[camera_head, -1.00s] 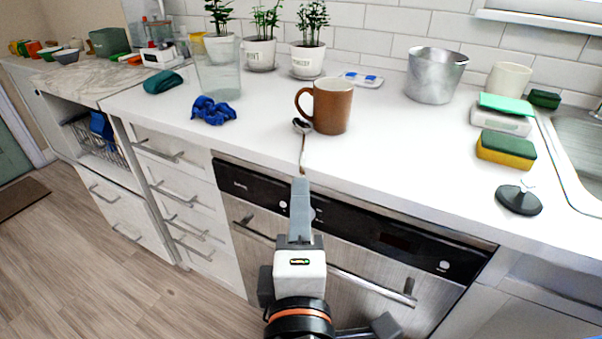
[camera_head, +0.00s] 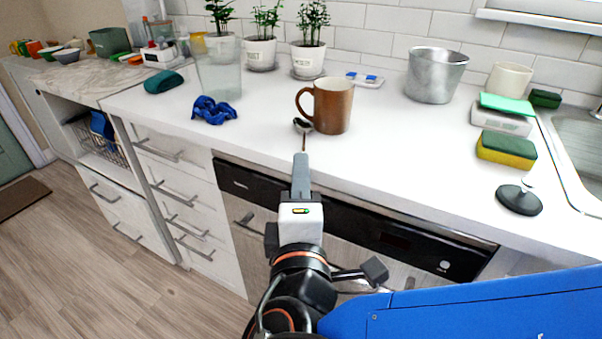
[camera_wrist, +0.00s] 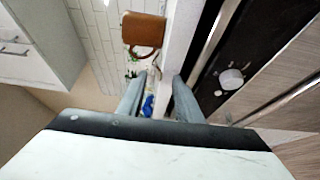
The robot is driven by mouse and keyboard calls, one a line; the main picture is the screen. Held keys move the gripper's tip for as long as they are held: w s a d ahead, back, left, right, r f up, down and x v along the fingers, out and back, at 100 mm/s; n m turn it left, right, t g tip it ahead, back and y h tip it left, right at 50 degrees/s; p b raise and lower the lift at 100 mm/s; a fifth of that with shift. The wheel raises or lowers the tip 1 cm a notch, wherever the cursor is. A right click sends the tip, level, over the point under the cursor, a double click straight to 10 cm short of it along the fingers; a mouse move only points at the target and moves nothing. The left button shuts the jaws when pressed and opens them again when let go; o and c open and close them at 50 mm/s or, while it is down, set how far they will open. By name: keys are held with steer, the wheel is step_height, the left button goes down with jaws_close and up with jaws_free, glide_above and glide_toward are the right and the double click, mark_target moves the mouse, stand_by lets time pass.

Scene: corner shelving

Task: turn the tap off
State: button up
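The tap itself is not clearly in view. My gripper (camera_head: 301,160) is at the front edge of the white counter, near a spoon (camera_head: 302,127) and a brown mug (camera_head: 333,106), far left of the sink. In the wrist view my gripper (camera_wrist: 159,78) has its two fingers apart with nothing held between them. The mug (camera_wrist: 143,30) shows beyond the fingertips there.
On the counter (camera_head: 400,150) stand a metal pot (camera_head: 436,76), a sponge (camera_head: 506,149), a black round stopper-like thing (camera_head: 519,199), a clear glass vessel (camera_head: 218,70) and a blue scrunchie (camera_head: 213,110). The dishwasher front (camera_head: 245,225) is below my gripper. Floor is free at left (camera_head: 90,270).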

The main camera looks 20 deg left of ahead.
jaws_close()
step_height(320, 180, up, 2)
steer(key=shift+r, duration=0.25)
stand_by(0.3)
steer(key=s+d+r, duration=0.2)
steer(key=s, duration=0.4)
steer(key=s+d+r, duration=0.2)
steer(key=s+d, duration=0.1)
steer(key=s, duration=0.3)
steer(key=shift+s+r, duration=0.15)
steer(key=shift+r, duration=0.15)
steer(key=shift+r, duration=0.1)
